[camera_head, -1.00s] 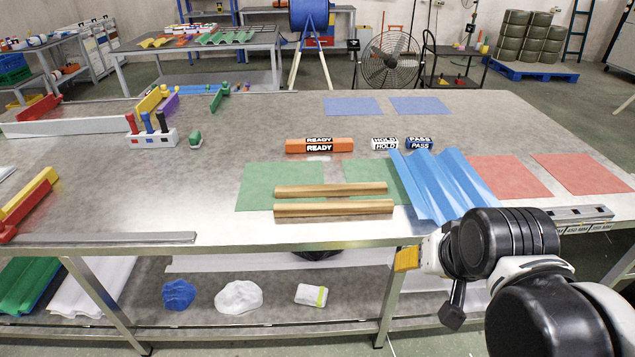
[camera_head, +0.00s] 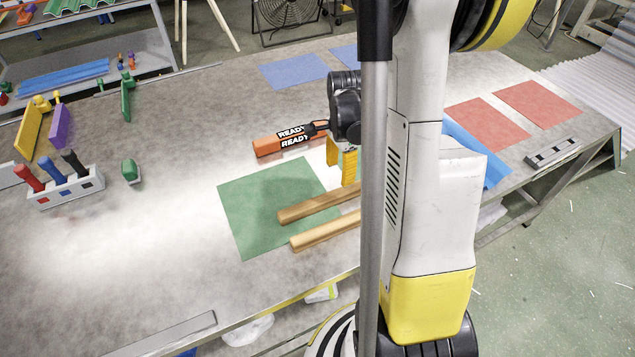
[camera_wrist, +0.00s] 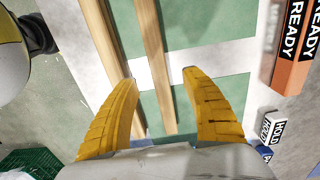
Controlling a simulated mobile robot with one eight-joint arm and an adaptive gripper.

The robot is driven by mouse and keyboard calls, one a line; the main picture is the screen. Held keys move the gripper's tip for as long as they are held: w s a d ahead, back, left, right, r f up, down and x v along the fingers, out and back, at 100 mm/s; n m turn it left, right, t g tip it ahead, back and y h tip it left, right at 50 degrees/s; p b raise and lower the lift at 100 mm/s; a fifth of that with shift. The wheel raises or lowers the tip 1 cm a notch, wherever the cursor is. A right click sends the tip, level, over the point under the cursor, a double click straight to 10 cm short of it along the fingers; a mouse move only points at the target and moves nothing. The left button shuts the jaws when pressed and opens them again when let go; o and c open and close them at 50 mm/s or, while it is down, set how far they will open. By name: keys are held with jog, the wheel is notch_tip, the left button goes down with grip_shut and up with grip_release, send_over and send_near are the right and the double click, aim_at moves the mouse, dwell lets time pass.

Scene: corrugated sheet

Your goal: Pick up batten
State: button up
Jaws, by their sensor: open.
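Two wooden battens lie side by side on the green mats, the back batten (camera_head: 308,204) and the front batten (camera_head: 325,231); my arm hides their right ends. My gripper (camera_head: 340,174) has yellow fingers, points down and is open and empty above the mats, close to the back batten. In the wrist view, the back batten (camera_wrist: 157,65) runs through the gap between the fingers of my gripper (camera_wrist: 160,76). The front batten (camera_wrist: 100,42) passes at the left fingertip. I cannot tell the height left between fingertips and battens.
An orange READY block (camera_head: 288,142) lies just behind the battens. The blue corrugated sheet (camera_head: 498,168) is mostly hidden by my arm. Red mats (camera_head: 486,121) lie to the right.

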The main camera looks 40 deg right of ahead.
aim_at(340, 192)
jog(key=f, duration=0.2)
jog(key=f+b, duration=0.1)
jog(key=f, duration=0.1)
jog(key=shift+s+d+f+b, duration=0.1)
jog(key=shift+s+f+b, duration=0.1)
jog(key=shift+f+b, duration=0.1)
notch_tip(340, 192, down, 5)
jog(key=b, duration=0.3)
jog(key=shift+f, duration=0.2)
jog(key=shift+r, duration=0.15)
grip_shut()
